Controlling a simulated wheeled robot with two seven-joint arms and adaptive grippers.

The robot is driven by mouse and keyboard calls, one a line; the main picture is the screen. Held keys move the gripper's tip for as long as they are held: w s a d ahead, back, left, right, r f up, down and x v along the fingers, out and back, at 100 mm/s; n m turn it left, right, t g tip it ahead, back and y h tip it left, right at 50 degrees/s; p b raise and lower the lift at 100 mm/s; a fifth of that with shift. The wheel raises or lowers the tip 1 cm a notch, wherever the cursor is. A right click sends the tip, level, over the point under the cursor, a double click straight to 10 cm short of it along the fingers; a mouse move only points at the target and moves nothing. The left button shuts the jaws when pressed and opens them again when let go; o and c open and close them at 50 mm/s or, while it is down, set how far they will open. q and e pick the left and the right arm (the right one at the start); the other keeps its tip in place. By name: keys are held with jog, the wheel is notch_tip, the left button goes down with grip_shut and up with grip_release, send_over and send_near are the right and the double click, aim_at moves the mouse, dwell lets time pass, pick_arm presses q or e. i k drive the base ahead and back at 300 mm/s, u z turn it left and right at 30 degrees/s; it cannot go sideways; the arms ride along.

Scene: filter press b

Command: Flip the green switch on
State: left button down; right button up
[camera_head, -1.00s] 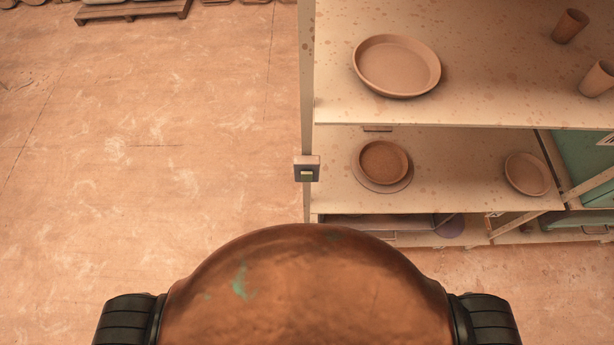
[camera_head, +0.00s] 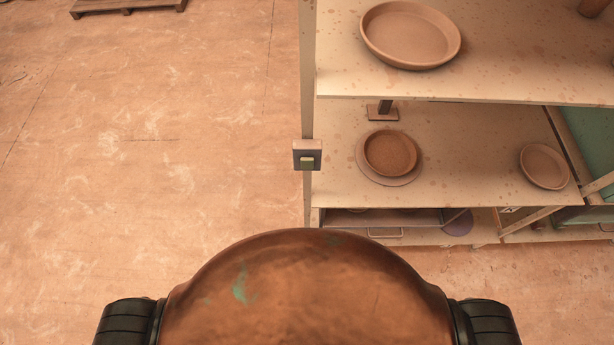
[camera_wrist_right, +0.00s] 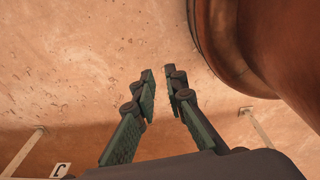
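My left gripper is not in either view.
A shelf unit (camera_head: 450,87) stands to the right, with a large round dish (camera_head: 410,35), a bowl on a plate (camera_head: 390,153) and a small plate (camera_head: 544,166). The floor (camera_head: 150,170) to the left is clear. A pallet (camera_head: 125,5) lies far back.

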aim_at(307, 163)
jog(key=u, duration=1.7)
jog(key=k, duration=0.7)
jog(key=z, duration=1.65)
